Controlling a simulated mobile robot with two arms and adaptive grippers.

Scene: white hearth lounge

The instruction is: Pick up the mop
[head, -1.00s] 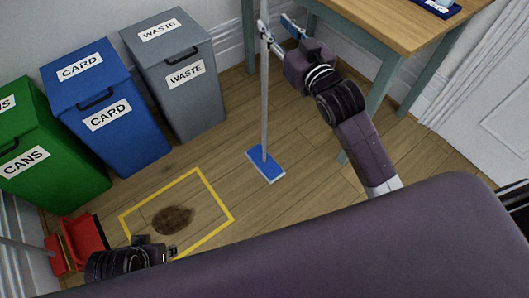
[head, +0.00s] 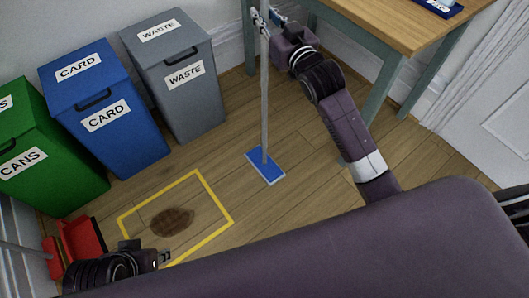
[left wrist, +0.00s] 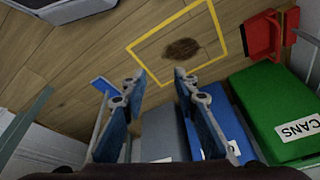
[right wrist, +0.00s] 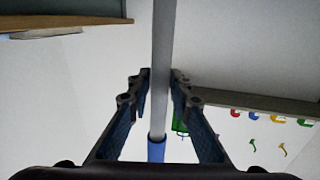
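The mop stands upright on the floor, with a flat blue pad (head: 265,167) and a thin grey handle (head: 264,100). Its pad also shows in the left wrist view (left wrist: 104,88). My right gripper (head: 263,18) is at the upper part of the handle. In the right wrist view the handle (right wrist: 163,45) passes between the fingertips (right wrist: 161,82), with a blue section lower down. The fingers look apart, with very little room beside the handle; contact is unclear. My left gripper (head: 165,257) is low at the left, open and empty in its wrist view (left wrist: 161,82).
A wooden table (head: 385,22) with grey-green legs stands close to my right arm. Green (head: 45,150), blue (head: 105,110) and grey (head: 175,75) bins line the left. A brown stain (head: 172,222) lies inside a yellow floor outline. A red dustpan (head: 82,240) is beside it.

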